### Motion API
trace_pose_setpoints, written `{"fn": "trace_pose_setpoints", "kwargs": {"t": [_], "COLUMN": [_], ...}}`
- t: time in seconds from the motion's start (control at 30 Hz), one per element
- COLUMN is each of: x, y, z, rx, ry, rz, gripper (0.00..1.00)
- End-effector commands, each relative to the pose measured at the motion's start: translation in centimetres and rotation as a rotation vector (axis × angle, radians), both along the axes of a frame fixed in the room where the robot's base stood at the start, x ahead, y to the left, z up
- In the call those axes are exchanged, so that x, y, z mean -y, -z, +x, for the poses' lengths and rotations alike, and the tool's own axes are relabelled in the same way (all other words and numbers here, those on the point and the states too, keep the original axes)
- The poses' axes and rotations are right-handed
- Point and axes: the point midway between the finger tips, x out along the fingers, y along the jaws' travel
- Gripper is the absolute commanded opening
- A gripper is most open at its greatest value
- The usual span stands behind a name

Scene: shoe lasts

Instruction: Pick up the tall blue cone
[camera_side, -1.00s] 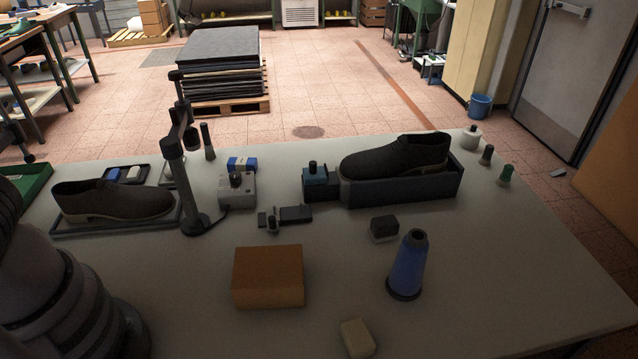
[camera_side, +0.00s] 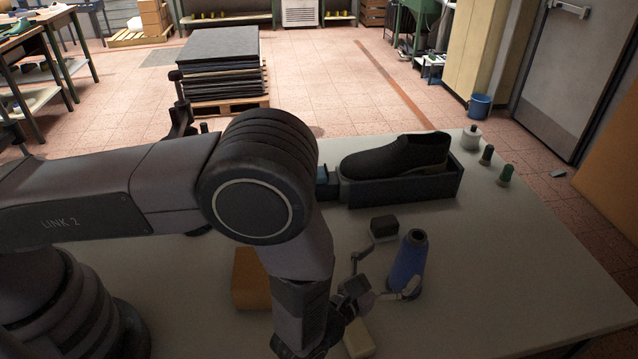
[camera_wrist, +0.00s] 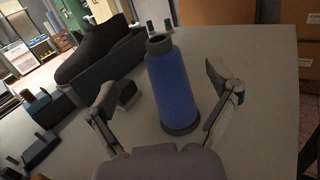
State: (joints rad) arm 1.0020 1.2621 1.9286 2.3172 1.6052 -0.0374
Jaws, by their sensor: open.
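The tall blue cone (camera_side: 408,264) stands upright on the table, with a dark base and a grey top. In the wrist view the cone (camera_wrist: 172,88) stands between and slightly beyond my open fingers. My gripper (camera_side: 388,272) is low over the table on the cone's left side in the side view, one finger close in front of the cone. In the wrist view my gripper (camera_wrist: 160,82) has its fingers spread to either side of the cone. I cannot tell whether a finger touches it.
A dark shoe (camera_side: 395,156) sits in a dark tray (camera_side: 405,190) behind the cone. A small black-topped block (camera_side: 384,228) lies close left of the cone. An orange box (camera_side: 247,280) and a pale block (camera_side: 358,338) lie nearby. The table right of the cone is clear.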

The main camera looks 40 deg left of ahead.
Motion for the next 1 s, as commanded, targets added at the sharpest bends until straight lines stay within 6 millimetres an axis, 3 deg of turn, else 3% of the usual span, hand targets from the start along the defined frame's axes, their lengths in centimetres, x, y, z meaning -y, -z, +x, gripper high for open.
{"fn": "trace_pose_setpoints", "kwargs": {"t": [0.03, 0.1, 0.2, 0.73, 1.0], "x": [0.0, 0.0, 0.0, 1.1, 1.3], "y": [2.0, 3.6, 4.8, 5.0, 4.9], "z": [0.0, 0.0, 0.2, 6.7, 7.5], "rx": [-0.001, -0.001, 0.000, 0.000, -0.001], "ry": [0.000, -0.001, -0.002, -0.004, -0.002], "rz": [0.003, 0.002, 0.000, -0.001, 0.002], "gripper": [0.87, 0.87, 0.87, 0.87, 0.87]}}
